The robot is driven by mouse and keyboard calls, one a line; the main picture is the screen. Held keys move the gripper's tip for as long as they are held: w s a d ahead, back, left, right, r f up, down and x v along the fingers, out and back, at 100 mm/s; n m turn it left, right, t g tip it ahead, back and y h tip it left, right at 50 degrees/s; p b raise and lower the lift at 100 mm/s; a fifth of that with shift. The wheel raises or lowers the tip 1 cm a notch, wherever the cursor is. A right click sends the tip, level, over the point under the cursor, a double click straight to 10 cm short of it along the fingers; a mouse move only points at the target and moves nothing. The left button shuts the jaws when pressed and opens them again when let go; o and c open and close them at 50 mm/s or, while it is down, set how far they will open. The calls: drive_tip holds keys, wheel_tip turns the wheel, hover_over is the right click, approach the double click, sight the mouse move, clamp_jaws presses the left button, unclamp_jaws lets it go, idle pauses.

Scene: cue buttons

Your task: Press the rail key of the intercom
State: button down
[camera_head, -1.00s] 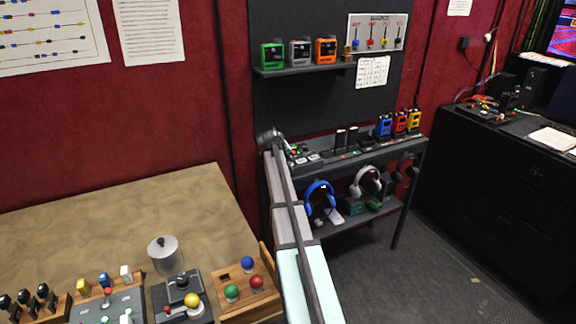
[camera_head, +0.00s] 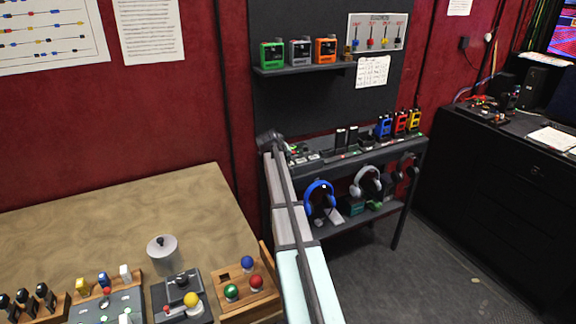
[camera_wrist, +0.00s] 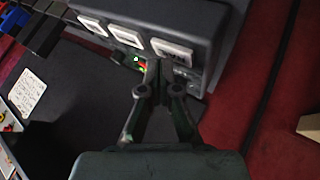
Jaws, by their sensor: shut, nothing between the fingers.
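The intercom appears to be the dark console (camera_wrist: 205,25) in the wrist view, with several pale rectangular panels (camera_wrist: 127,36) along its face. Small green and red lit parts show close behind my fingertips. My gripper (camera_wrist: 154,76) is shut and empty, with its tips over the console's lower edge. I cannot tell whether they touch a key, and I cannot read which key is the rail key. In the head view the console (camera_head: 302,154) sits on the dark rack's top, partly hidden by my arm; the fingers are hidden there.
Blue, red and yellow handheld units (camera_head: 400,122) stand to the right on the rack. Blue headphones (camera_head: 318,197) and grey headphones (camera_head: 365,182) hang below. A shelf (camera_head: 300,68) is above.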

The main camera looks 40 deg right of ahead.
drive_tip(key=shift+f, duration=0.4)
idle(0.8)
drive_tip(key=shift+r, duration=0.8)
drive_tip(key=shift+r, duration=0.1)
drive_tip(key=shift+r+p, duration=1.2)
drive_tip(key=shift+r, duration=1.2)
